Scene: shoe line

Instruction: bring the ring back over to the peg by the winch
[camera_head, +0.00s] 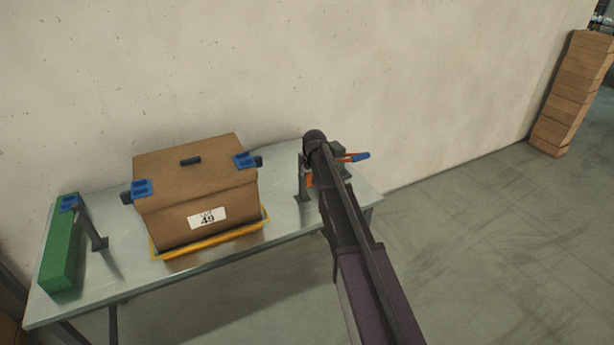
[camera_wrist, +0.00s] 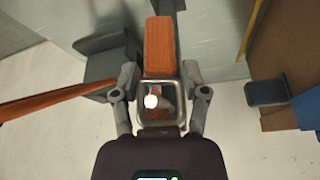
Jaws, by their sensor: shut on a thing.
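My gripper (camera_wrist: 160,92) is shut on a metal ring (camera_wrist: 143,122), a rounded square frame, with one finger on each side. A round white end (camera_wrist: 151,101), perhaps the peg's, shows inside the ring's opening. I cannot tell whether the ring is around it or above it. The winch seems to be the dark grey unit (camera_wrist: 112,70) with a long orange handle (camera_wrist: 60,100). In the head view the handle's blue end (camera_head: 361,156) sticks out right of my gripper (camera_head: 318,172); my arm hides the ring.
A brown box (camera_head: 195,185) labelled 49 stands in a yellow-edged tray (camera_head: 212,240) on the metal table (camera_head: 120,265). A green block (camera_head: 61,245) and a post (camera_head: 93,228) are at left. The wall is close behind.

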